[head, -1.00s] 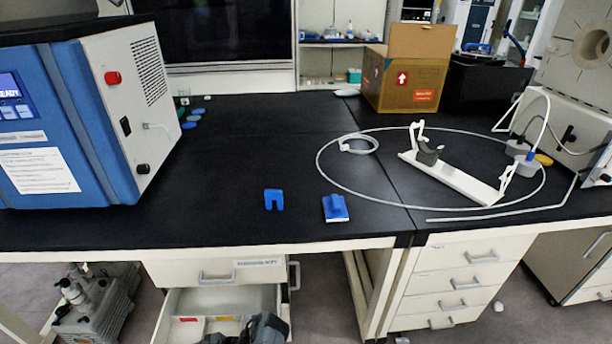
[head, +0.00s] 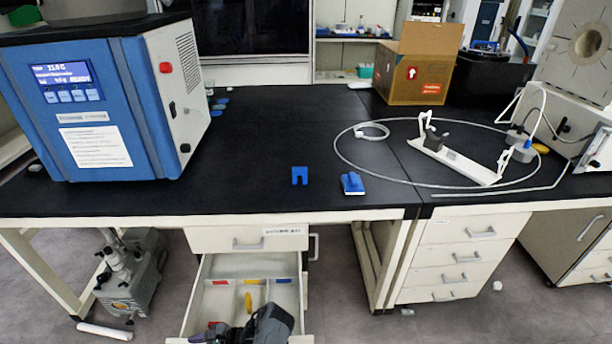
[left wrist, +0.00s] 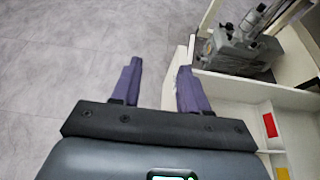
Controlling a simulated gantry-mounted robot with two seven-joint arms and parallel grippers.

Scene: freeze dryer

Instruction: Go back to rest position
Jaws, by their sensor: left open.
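My left gripper (head: 198,338) is at the bottom edge of the head view, over the front of the open drawer (head: 190,298). My right gripper is in neither view.
The drawer has red, yellow and blue marked compartments and a yellow object (head: 248,302). A pump (head: 130,270) stands on the floor at left. The blue freeze dryer (head: 90,110), two small blue pieces (head: 299,175) (head: 352,184) and a cardboard box (head: 415,65) are on the bench.

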